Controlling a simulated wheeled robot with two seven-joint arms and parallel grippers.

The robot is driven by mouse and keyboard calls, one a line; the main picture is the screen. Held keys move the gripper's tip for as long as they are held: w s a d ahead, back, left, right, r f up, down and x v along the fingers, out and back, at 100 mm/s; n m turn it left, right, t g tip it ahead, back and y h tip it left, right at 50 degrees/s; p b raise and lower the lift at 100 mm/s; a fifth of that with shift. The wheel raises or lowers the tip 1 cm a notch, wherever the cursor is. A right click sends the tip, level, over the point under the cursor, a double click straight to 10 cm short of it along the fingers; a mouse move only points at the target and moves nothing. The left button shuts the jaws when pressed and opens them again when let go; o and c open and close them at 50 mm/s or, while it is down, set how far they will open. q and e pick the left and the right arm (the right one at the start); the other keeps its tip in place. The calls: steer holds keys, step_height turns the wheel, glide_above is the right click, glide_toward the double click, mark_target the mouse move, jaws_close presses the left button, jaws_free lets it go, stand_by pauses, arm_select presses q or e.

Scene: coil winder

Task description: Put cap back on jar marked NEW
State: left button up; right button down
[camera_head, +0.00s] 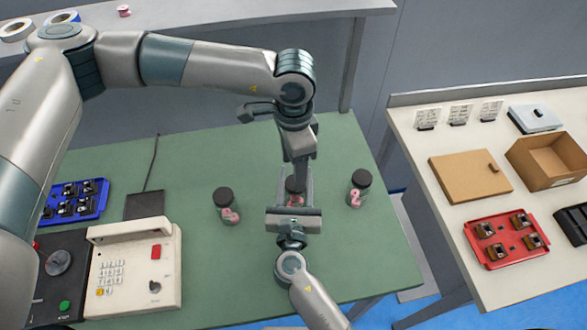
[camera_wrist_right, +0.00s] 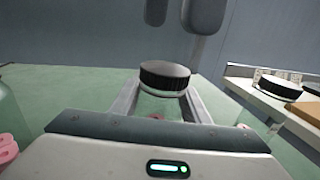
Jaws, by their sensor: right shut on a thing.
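A clear jar (camera_wrist_right: 160,104) with a black ribbed cap (camera_wrist_right: 165,74) stands in the middle of the green mat, with pink pieces inside. The cap sits on the jar's mouth and looks level; I cannot tell if it is screwed down. My right gripper (camera_head: 295,202) is shut around the jar's body. My left gripper (camera_head: 298,172) is above the cap, pointing down; in the right wrist view its two fingers (camera_wrist_right: 182,14) are apart and empty, clear of the cap. Two more capped jars stand at left (camera_head: 227,207) and right (camera_head: 357,189). No NEW marking is readable.
A keypad machine (camera_head: 135,265) and a blue tray (camera_head: 77,202) of parts are at the left. A side table at the right holds a red tray (camera_head: 507,240), an open carton (camera_head: 550,162) and a brown board (camera_head: 470,177). The mat's front right is clear.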

arm_select(q)
steer(key=shift+c, duration=0.4)
steer(key=n, duration=0.6)
steer(key=shift+d+r+n, duration=0.1)
steer(key=shift+r+n, duration=0.05)
steer(key=shift+n, duration=0.15)
steer(key=n, duration=0.6)
steer(key=shift+r, duration=0.2)
steer(key=n, duration=0.7)
steer(key=shift+d+r, duration=0.1)
steer(key=shift+r, duration=0.1)
steer(key=n, duration=0.6)
steer(key=shift+r, duration=0.2)
steer(key=n, duration=0.7)
steer(key=shift+r+n, duration=0.25)
steer(key=shift+n, duration=0.05)
steer(key=n, duration=0.6)
steer(key=shift+r, duration=0.2)
steer(key=n, duration=0.7)
steer(key=shift+r, duration=0.2)
steer(key=n, duration=0.6)
steer(key=shift+r, duration=0.2)
